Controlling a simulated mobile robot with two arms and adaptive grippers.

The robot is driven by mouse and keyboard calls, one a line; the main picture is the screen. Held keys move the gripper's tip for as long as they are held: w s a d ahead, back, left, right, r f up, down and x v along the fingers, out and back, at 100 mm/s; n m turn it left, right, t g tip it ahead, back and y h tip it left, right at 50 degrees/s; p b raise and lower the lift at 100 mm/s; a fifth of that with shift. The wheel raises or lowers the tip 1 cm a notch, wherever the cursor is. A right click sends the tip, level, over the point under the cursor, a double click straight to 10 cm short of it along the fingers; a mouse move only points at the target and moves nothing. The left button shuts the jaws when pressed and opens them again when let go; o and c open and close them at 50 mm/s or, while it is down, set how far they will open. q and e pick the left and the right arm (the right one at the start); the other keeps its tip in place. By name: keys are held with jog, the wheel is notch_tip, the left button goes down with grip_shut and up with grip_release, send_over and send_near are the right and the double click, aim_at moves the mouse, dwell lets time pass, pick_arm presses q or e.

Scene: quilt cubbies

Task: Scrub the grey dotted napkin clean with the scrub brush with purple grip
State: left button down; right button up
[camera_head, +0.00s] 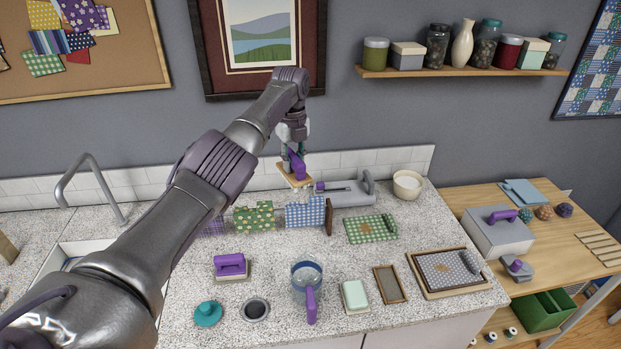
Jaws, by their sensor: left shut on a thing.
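The grey dotted napkin (440,262) lies in a wooden-rimmed tray (417,273) at the right end of the counter. It has a brownish stain near its middle and a rolled right edge. My left gripper (297,154) is shut on the scrub brush with purple grip (294,178), which has a tan block. It holds the brush at the back of the counter, left of and well apart from the napkin. The fingertips are partly hidden by the grip. My right gripper is out of view.
A purple-handled block (230,265), a clear jug (307,272), a soap (355,293) and a small wooden frame (391,284) stand along the front. A white bowl (408,185) and hanging cloths (305,212) are farther back.

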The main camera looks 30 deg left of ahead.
pick_arm(q)
jog(key=shift+w+a+r, duration=0.1)
jog(key=shift+w+a, duration=0.1)
jog(key=shift+a, duration=0.2)
jog(key=shift+a+n, duration=0.1)
jog(key=shift+n, duration=0.2)
